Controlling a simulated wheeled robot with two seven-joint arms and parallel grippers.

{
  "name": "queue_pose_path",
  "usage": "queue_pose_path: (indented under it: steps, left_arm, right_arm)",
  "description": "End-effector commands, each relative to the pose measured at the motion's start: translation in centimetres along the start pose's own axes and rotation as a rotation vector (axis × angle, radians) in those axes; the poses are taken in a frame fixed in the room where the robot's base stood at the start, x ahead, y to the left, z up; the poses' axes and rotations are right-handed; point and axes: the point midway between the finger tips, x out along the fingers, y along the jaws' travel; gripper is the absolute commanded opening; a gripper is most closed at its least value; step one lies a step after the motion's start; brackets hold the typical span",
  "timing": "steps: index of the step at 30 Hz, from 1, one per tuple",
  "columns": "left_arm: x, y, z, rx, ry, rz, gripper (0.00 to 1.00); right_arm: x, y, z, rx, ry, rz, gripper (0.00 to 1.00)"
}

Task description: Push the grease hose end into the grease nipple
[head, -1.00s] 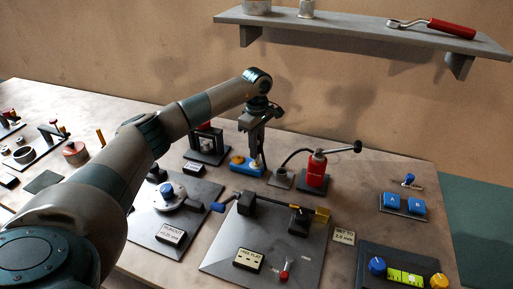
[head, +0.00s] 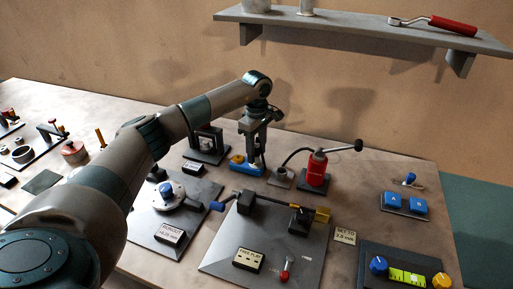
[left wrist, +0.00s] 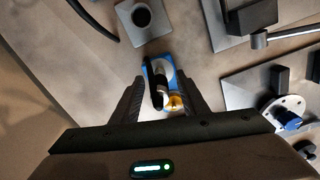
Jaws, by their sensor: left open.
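A blue block (head: 238,160) with a small yellow fitting stands near the back of the bench. In the left wrist view, the blue block (left wrist: 168,66) carries a brass-yellow fitting (left wrist: 174,102), which looks like the grease nipple. A black, rod-like piece (left wrist: 154,80), perhaps the hose end, shows beside it; I cannot tell whether they touch. My left gripper (head: 256,167) points down over the block. In the wrist view its open fingers (left wrist: 160,104) stand either side of the black piece and the fitting. My right gripper is out of view.
A red grease pump (head: 317,170) with a lever and black hose (head: 297,152) stands right of the block. A grey holder (head: 281,179) is between them. A black frame (head: 207,147) stands behind left. A plate with a blue handle (head: 217,207) lies in front.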

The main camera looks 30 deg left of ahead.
Motion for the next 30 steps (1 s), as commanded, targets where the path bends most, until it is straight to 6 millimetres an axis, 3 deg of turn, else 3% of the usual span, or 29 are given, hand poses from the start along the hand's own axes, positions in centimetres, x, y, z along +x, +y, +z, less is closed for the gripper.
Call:
queue_pose_path:
  steps: [11, 30]
  left_arm:
    - [-2.3, 0.1, -0.1, 0.000, 0.001, 0.003, 0.40]
    - [-14.4, 0.1, 0.0, 0.000, 0.000, 0.003, 0.40]
  right_arm:
    - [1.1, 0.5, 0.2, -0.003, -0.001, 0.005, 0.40]
    - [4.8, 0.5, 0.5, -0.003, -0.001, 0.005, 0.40]
